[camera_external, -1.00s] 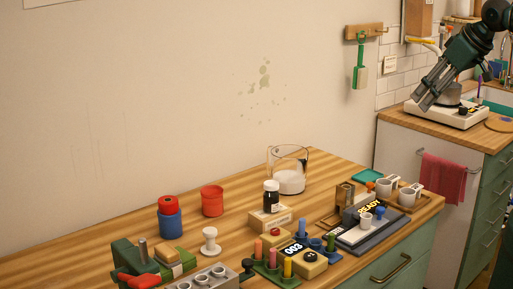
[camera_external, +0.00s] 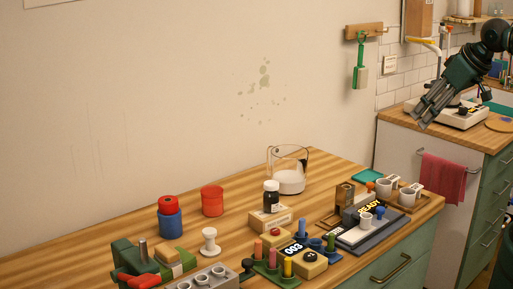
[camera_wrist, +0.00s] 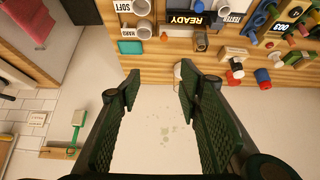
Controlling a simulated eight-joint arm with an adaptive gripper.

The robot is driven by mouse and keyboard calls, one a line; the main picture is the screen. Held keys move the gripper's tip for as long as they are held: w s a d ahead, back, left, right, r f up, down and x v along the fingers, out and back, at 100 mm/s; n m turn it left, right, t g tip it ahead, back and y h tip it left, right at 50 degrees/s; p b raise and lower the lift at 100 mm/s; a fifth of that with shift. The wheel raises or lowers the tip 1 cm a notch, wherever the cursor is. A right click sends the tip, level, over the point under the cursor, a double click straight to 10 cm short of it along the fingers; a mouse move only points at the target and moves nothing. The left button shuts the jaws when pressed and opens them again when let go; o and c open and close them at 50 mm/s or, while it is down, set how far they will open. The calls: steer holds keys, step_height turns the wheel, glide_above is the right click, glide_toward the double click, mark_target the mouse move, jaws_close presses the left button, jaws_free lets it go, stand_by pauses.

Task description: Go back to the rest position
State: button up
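My gripper (camera_external: 429,112) is raised at the upper right of the external view, in front of the far counter and to the right of the work table (camera_external: 337,165). Its fingers point down and to the left. In the wrist view my gripper (camera_wrist: 158,92) shows two dark green fingers spread apart with nothing between them. Past the fingertips the wrist view shows the pale wall and the table upside down. My gripper touches nothing that I can see.
The table holds a glass beaker (camera_external: 290,181), red jars (camera_external: 212,201), a black bottle (camera_external: 271,194), a READY device (camera_external: 362,228) and white cups (camera_external: 407,195). A white appliance (camera_external: 470,115) stands behind my gripper. A green tool (camera_external: 360,68) hangs on the wall.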

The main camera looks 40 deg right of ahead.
steer(key=shift+f+b, duration=1.05)
steer(key=shift+f, duration=0.4)
